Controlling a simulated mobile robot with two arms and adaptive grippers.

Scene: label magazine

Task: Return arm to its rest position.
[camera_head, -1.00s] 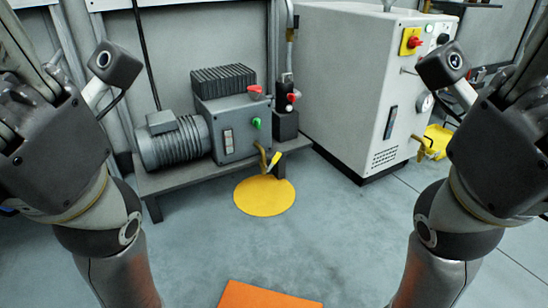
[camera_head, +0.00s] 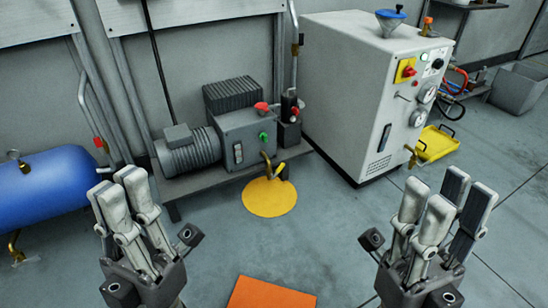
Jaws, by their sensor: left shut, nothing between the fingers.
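My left gripper (camera_head: 124,190) is at the lower left, with its fingers pointing up. Its fingers are close together and hold nothing. My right gripper (camera_head: 447,196) is at the lower right, also pointing up. A gap shows between its finger pairs, and it is empty. Both grippers appear in front of the floor, with no visible contact with anything. Most of both arms lies below the picture's edge.
A grey motor and pump unit (camera_head: 190,150) stands on a low bench at the back. A white cabinet (camera_head: 345,95) is right of it. A blue tank (camera_head: 50,190) is at the left. Yellow disc (camera_head: 268,202) and orange patch (camera_head: 270,293) mark the floor, which is otherwise clear in the middle.

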